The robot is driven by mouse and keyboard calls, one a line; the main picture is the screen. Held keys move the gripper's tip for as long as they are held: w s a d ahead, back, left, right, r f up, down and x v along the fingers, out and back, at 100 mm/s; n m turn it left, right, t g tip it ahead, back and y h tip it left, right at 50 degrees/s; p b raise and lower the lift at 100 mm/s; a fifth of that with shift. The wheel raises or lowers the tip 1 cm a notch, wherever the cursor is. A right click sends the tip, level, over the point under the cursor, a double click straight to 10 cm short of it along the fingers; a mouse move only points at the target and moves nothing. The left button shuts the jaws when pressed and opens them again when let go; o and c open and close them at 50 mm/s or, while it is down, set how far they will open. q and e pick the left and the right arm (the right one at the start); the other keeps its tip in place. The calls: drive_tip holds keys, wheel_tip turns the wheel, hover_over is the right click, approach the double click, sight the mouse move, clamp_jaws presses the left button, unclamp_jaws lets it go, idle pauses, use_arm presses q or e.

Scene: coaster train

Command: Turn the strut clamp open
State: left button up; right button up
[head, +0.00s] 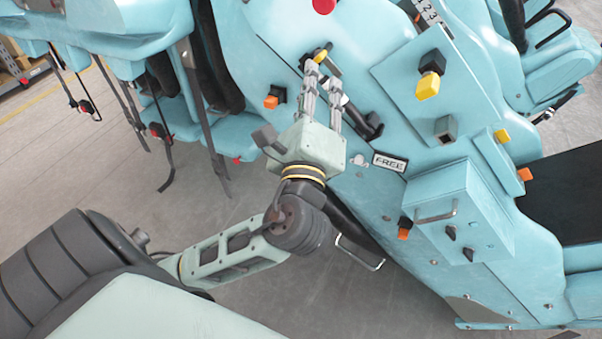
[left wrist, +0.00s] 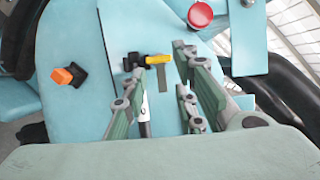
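What looks like the strut clamp is a small black fitting with a yellow lever (left wrist: 157,59), on the teal machine's panel in the left wrist view. A bright metal strut (left wrist: 145,112) runs down from it. In the head view the yellow-tipped clamp (head: 320,56) shows just beyond my left fingertips. My left gripper (head: 323,76) points at it, with its fingers spread apart. In the left wrist view the clamp sits ahead of the gap between the fingers (left wrist: 158,75). I cannot tell whether a finger touches it. My right gripper is not in view.
An orange-tipped knob (head: 274,99) is left of the gripper, also in the left wrist view (left wrist: 68,75). A red knob (head: 324,5) lies above. A FREE label (head: 389,162), a yellow knob (head: 429,83) and a handled box (head: 460,210) are to the right.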

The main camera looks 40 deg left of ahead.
use_arm(q)
drive_tip(key=s+d+f+n+g+h, duration=0.1)
drive_tip(key=s+f+n+g+h, duration=0.1)
drive_tip(key=f, duration=0.7)
drive_tip(key=s+d+f+n+g+h, duration=0.1)
drive_tip(key=s+f+n+g+h, duration=0.1)
drive_tip(key=f, duration=0.8)
drive_tip(key=s+d+f+n+g+h, duration=0.1)
drive_tip(key=s+f+n+g+h, duration=0.1)
drive_tip(key=f+n+g, duration=0.3)
drive_tip(key=shift+s+f+n+h, duration=0.4)
drive_tip(key=shift+s+f+n, duration=0.5)
drive_tip(key=shift+f, duration=1.45)
drive_tip(key=shift+w, duration=0.1)
